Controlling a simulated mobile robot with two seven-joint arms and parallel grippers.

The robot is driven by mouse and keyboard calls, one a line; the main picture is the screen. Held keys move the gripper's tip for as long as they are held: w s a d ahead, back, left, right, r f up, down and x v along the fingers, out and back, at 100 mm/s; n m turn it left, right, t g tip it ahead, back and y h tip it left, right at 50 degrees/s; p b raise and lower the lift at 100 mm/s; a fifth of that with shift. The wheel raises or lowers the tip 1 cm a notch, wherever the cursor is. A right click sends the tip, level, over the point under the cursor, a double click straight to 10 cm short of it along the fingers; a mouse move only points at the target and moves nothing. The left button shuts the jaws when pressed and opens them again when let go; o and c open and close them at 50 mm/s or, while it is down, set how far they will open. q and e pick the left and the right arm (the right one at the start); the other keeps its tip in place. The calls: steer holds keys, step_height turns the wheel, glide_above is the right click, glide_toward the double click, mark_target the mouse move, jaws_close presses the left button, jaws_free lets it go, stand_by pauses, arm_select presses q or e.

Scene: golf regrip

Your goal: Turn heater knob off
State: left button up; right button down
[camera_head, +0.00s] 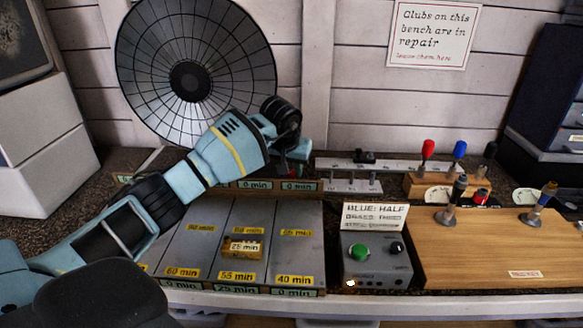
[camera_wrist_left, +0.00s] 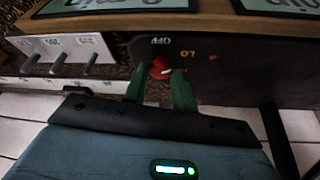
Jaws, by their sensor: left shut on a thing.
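The heater's round wire-grid dish (camera_head: 140,55) stands at the back left. My left gripper (camera_head: 296,172) reaches to the lower right of the dish, and its fingers are mostly hidden there. In the left wrist view, the red knob (camera_wrist_left: 160,68) sits on a dark panel (camera_wrist_left: 225,72) with "OFF" and "LO" marked beside it, upside down in this view. The green fingers of my left gripper (camera_wrist_left: 160,88) are shut on the knob, one on each side. The knob carries a pale mark, but its exact setting is hard to tell. My right gripper is not in view.
A control box (camera_head: 377,262) with a green button and a wooden board (camera_head: 490,255) stand right. A metal rail (camera_head: 400,165) lies behind.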

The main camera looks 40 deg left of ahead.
arm_select(q)
steer(key=shift+n, duration=0.3)
steer(key=n+y, duration=0.1)
steer(key=n, duration=0.1)
steer(key=n+g+y, duration=0.1)
steer(key=n, duration=0.2)
steer(key=shift+w+d+p, duration=0.15)
steer(key=shift+d+p, duration=0.05)
steer(key=shift+p, duration=0.1)
steer(key=n+g, duration=0.1)
steer(key=n, duration=0.2)
steer(key=n+g+y, duration=0.1)
steer(key=n, duration=0.2)
steer(key=shift+w+d+b, duration=0.1)
steer(key=shift+w+b, duration=0.05)
steer(key=shift+b, duration=0.2)
steer(key=shift+n, duration=0.4)
steer(key=o, duration=1)
steer(key=shift+v, duration=3.9)
steer(key=shift+d+f, duration=0.1)
steer(key=shift+d, duration=0.05)
